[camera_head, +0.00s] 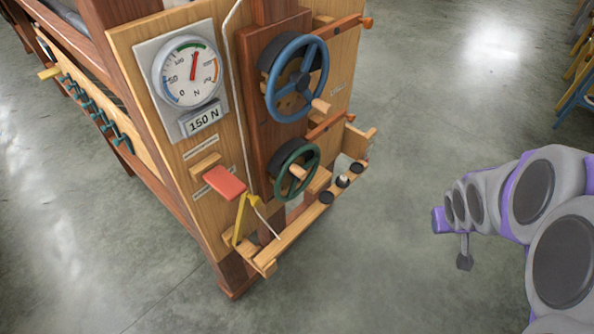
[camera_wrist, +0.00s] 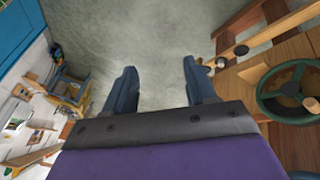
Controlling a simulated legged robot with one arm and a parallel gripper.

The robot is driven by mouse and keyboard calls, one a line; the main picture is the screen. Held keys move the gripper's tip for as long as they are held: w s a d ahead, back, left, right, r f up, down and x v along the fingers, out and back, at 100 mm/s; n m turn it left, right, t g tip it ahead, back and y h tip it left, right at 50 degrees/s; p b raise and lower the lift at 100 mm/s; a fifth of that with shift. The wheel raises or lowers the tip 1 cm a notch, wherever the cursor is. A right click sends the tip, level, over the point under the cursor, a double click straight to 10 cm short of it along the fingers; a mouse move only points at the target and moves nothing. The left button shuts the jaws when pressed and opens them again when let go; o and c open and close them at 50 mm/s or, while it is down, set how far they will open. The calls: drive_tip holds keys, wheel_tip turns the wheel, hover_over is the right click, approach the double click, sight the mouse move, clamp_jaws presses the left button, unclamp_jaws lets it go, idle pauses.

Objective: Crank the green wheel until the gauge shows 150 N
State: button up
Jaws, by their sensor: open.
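The green wheel (camera_head: 297,170) is upright on the lower part of the wooden machine's front, with a wooden crank knob. It also shows at the right of the wrist view (camera_wrist: 290,92). The round white gauge (camera_head: 188,72) is at the upper left of the panel. Its red needle points almost straight up, near the green arc; I cannot read the exact value. A plate below it (camera_head: 203,119) reads 150 N. My gripper (camera_wrist: 160,72) is open and empty, with bare floor between its fingers. It is apart from the green wheel, out to the right in the head view.
A larger blue wheel (camera_head: 293,78) sits above the green one. A red pad (camera_head: 224,182) and yellow lever (camera_head: 246,206) are lower left. A wooden ledge (camera_head: 290,232) juts out below. Open concrete floor (camera_head: 420,110) lies right of the machine.

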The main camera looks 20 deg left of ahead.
drive_tip(key=w+a+f+n+t+y, duration=0.3)
drive_tip(key=w+f, duration=0.3)
drive_tip(key=w, duration=0.5)
drive_tip(key=n+g+y, duration=0.1)
drive_tip(key=n+y, duration=0.4)
drive_tip(key=y, duration=1.1)
approach(305, 177)
drive_tip(key=b+x, duration=0.4)
drive_tip(key=x, duration=0.7)
drive_tip(key=shift+s+a, duration=0.1)
drive_tip(key=shift+a, duration=0.2)
drive_tip(key=shift+w+a+r, duration=0.1)
drive_tip(key=shift+w+a, duration=0.15)
